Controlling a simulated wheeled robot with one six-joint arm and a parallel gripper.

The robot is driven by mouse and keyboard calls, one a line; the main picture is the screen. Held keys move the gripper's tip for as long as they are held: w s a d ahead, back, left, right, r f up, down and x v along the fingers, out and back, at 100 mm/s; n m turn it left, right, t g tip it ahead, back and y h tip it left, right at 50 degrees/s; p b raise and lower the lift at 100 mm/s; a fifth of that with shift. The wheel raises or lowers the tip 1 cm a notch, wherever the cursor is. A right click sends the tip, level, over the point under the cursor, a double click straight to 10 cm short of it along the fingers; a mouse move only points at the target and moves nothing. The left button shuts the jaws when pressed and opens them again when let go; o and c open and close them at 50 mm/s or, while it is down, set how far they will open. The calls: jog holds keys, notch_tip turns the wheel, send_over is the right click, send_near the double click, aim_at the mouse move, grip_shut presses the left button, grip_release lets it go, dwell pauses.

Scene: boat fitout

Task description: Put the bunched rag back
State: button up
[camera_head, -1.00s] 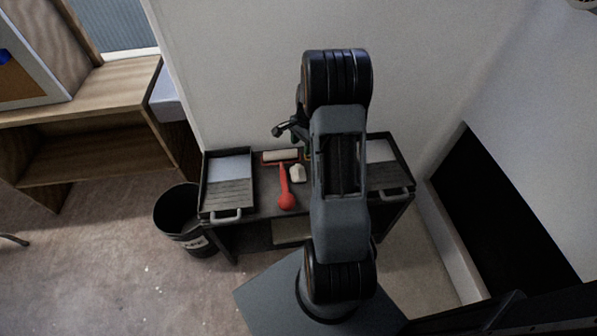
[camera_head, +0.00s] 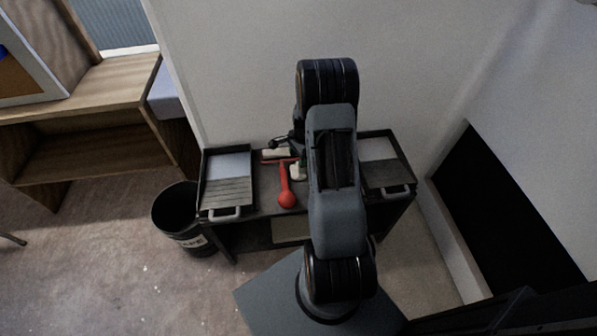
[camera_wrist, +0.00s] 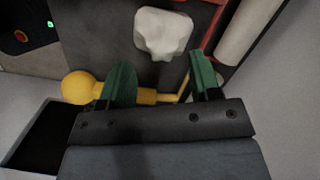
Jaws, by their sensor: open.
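The bunched rag (camera_head: 298,172) is a small off-white lump on the dark trolley top, just right of the red-handled roller. In the wrist view the rag (camera_wrist: 162,33) lies crumpled beyond the fingertips, roughly centred between them. My gripper (camera_wrist: 161,76) has two green fingers, spread apart with nothing between their tips. The fingers appear short of the rag; I cannot tell their height above the trolley. In the head view my arm hides most of the gripper.
A red roller (camera_head: 285,185) lies left of the rag. A yellow-handled tool (camera_wrist: 78,88) lies below the fingers in the wrist view. Paint trays stand at the trolley's left (camera_head: 228,200) and right (camera_head: 392,172). A black bin (camera_head: 180,215) stands on the floor at left.

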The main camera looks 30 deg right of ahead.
aim_at(298, 169)
notch_tip(298, 169, down, 5)
jog(key=shift+a+b, duration=0.15)
jog(key=shift+b, duration=0.4)
jog(key=shift+c, duration=0.2)
grip_shut()
jog(key=shift+r, duration=0.1)
jog(key=shift+w+r, duration=0.1)
